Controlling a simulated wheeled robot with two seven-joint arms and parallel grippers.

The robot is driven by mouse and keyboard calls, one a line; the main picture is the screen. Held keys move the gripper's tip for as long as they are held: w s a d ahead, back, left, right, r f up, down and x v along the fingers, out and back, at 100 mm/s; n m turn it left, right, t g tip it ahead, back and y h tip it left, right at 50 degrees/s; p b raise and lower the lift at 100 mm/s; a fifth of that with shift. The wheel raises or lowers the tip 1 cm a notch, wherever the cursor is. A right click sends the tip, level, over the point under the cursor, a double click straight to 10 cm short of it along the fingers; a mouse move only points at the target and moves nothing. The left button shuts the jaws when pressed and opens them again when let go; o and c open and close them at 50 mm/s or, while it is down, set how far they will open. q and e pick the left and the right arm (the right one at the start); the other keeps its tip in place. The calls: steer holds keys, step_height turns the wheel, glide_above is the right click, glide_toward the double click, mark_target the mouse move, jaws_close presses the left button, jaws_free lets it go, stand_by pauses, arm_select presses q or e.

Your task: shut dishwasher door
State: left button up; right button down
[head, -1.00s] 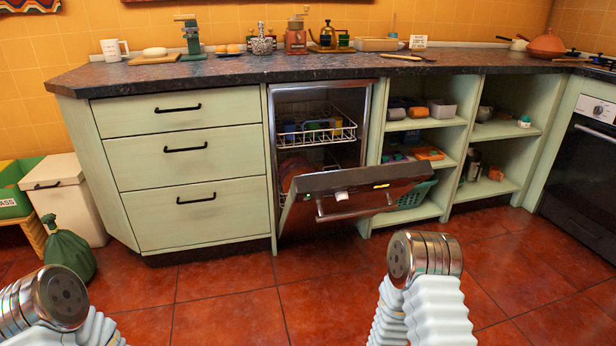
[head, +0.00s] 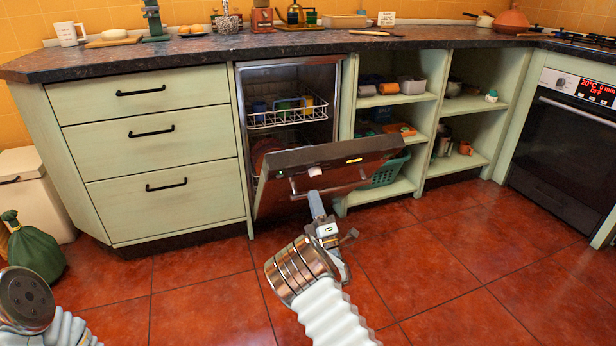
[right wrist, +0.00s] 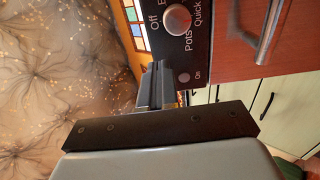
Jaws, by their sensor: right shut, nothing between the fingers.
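The dishwasher (head: 290,78) is under the counter. Its door (head: 352,178) hangs partly open, tilted outward, with a dark top edge and a reddish-brown front. A white knob (head: 315,171) and a metal bar handle (head: 300,188) are on it. My right gripper (head: 316,200) is shut and empty, in front of the door just below the knob. In the right wrist view its fingers (right wrist: 160,86) are close beside the door's dark control panel (right wrist: 197,50); I cannot tell if they touch. The left arm's wrist shows at the lower left, but its gripper is out of view.
A wire rack (head: 288,115) with cups sits inside the dishwasher. Drawers (head: 160,145) stand left of it, and open shelves (head: 395,100) with a green basket (head: 387,170) right of it. A green bag (head: 35,245) is on the floor. The red tiled floor in front is clear.

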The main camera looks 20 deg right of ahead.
mark_target(305, 167)
steer(key=x, duration=0.7)
steer(key=shift+d+p, duration=0.1)
steer(key=shift+p, duration=0.2)
steer(key=shift+w+r, duration=0.1)
